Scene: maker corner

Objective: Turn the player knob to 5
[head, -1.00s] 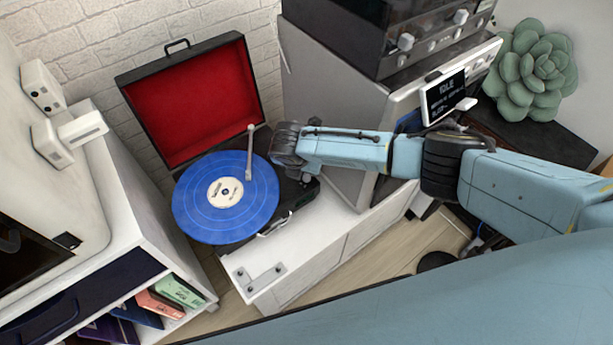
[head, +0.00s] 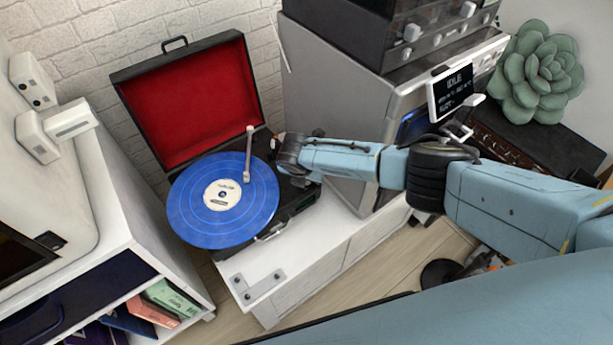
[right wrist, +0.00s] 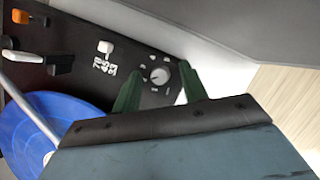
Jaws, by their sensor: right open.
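The record player (head: 290,207) is a black suitcase type with an open red-lined lid (head: 190,105) and a blue record (head: 222,225). In the right wrist view its small round knob (right wrist: 160,75) is pale grey with white marks around it on the black deck. My right gripper (right wrist: 158,71) is open, with one green finger on each side of the knob. I cannot tell whether the fingers touch it. In the head view my right wrist hides the knob and the fingertips. My left gripper is not in view.
The tonearm (head: 249,155) lies over the record, left of my right wrist. The player stands on a white cabinet (head: 325,250). A grey machine with a small screen (head: 455,90) stands close behind my right arm. A white shelf unit (head: 150,235) is at the left.

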